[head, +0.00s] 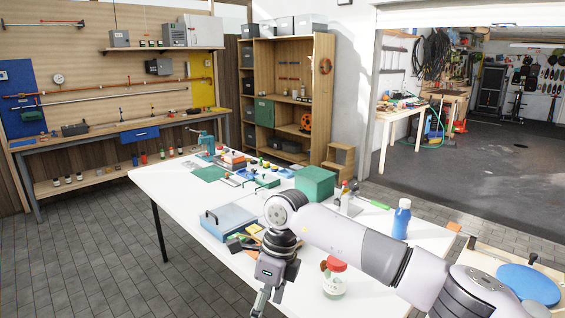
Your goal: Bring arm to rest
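My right arm (350,242) comes in from the lower right and reaches over the white table (190,185). Its gripper (265,303) hangs down at the front edge of the table, at the bottom of the picture. The fingers are small and partly cut off by the picture edge, so I cannot tell if they are open or shut. Nothing shows held in them. My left gripper is not in view.
A jar with a red lid (333,285) stands right of the gripper. A blue bottle (401,218), a green box (315,183) and a blue-grey case (228,222) are on the table. A round blue seat (528,284) is at the lower right. Left floor is clear.

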